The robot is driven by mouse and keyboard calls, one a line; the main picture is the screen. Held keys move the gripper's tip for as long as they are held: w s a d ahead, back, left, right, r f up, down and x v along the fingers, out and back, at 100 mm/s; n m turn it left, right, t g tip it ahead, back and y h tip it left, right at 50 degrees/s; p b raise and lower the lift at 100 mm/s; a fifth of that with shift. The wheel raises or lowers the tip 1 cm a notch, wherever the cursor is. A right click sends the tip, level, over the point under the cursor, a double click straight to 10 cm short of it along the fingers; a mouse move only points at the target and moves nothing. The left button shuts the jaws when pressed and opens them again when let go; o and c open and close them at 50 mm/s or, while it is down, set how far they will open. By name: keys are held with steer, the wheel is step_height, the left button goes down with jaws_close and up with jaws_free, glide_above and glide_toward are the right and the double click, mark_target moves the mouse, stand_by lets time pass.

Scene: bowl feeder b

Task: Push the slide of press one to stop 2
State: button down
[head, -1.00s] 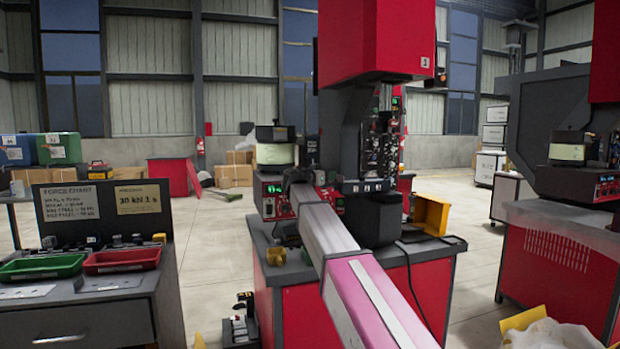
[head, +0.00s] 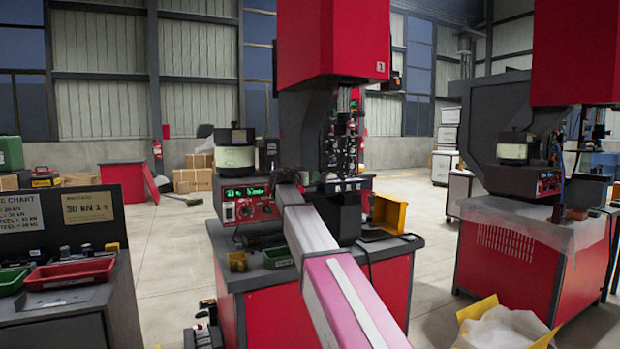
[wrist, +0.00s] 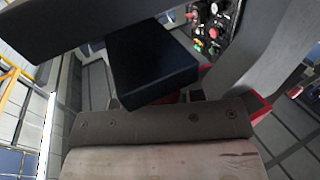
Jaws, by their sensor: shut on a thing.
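Press one (head: 333,40), with a red head marked 1 and a dark grey column, stands at the middle of the head view on a grey-topped red cabinet. My arm reaches to its front, and my gripper (head: 286,178) is small there, beside the control box with green displays (head: 247,200). In the wrist view my gripper (wrist: 156,100) shows as a dark grey body with small dark parts at its front edge. A black block (wrist: 150,60) lies right in front of it, apparently between those parts. I cannot make out the slide or its stops for certain.
A second press (head: 515,140) is at right. An open box (head: 500,325) lies on the floor.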

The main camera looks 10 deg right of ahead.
steer(key=c, duration=0.8)
jaws_free()
steer(key=v, duration=1.1)
